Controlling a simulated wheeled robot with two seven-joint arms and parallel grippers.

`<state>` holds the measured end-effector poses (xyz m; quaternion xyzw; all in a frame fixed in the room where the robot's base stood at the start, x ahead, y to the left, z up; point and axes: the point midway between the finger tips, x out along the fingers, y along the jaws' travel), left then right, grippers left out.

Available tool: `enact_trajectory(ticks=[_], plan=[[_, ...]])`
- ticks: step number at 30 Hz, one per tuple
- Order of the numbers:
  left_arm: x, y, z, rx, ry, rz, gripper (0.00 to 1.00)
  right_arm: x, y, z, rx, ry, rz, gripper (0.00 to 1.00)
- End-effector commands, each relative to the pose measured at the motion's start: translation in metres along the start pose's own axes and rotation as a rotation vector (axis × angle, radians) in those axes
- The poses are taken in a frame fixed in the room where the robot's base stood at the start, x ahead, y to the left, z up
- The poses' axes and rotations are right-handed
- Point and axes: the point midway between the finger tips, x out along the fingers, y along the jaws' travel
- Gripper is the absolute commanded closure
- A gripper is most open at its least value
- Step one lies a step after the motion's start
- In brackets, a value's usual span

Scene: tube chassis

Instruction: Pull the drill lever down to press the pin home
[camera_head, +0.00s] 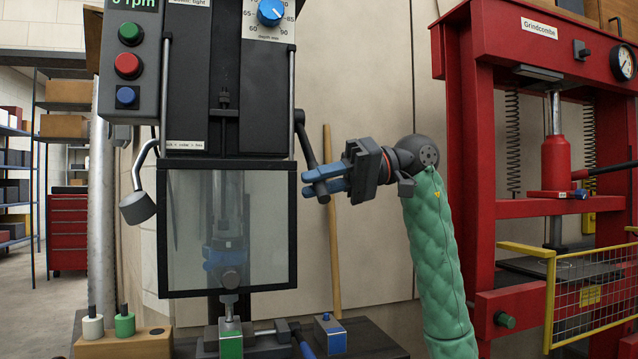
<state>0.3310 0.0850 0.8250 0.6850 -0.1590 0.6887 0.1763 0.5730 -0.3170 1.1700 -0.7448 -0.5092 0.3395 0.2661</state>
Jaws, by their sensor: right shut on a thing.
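The drill press (225,80) stands left of centre with a clear guard (180,230) in front of its spindle. Its dark drill lever (306,142) hangs from a hub on the right side and slants down to the right. My right gripper (318,184) comes in from the right, with its blue fingers shut on the lever's lower end. Below the guard, a small metal pin-like part (229,303) stands upright above a green-faced block (231,338). The spindle behind the guard is blurred. My left gripper is out of view.
A red press (475,120) and yellow mesh guard (585,290) stand at the right. A wooden pole (332,250) leans behind the lever. A weighted handle (138,205) hangs left.

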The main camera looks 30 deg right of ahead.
Motion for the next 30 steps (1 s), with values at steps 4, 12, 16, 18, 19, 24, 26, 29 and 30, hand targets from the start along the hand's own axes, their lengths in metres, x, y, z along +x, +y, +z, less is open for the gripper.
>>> enact_trajectory(ticks=[4,12,16,18,19,24,26,29,30], plan=[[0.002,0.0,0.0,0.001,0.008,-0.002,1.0,0.001,0.001,0.002,0.0,-0.004,0.001,0.63],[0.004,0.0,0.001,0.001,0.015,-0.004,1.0,0.0,0.0,0.001,0.0,-0.002,0.0,0.6],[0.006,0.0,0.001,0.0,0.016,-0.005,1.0,-0.006,0.0,0.0,0.001,-0.001,0.001,0.6],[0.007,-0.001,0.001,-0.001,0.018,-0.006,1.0,-0.014,0.0,0.0,0.002,0.0,0.001,0.6],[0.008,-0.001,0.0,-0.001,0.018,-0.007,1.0,-0.018,0.0,0.0,0.002,0.0,0.001,0.6],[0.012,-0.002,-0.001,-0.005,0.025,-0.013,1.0,-0.045,0.0,0.0,0.002,0.0,0.002,0.6],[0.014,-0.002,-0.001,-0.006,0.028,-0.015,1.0,-0.054,0.0,0.0,0.002,-0.001,0.002,0.6],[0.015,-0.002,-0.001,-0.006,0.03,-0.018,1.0,-0.066,0.0,0.0,0.002,-0.001,0.001,0.6],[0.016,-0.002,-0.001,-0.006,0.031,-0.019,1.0,-0.069,0.001,0.0,0.002,-0.001,0.001,0.6]])
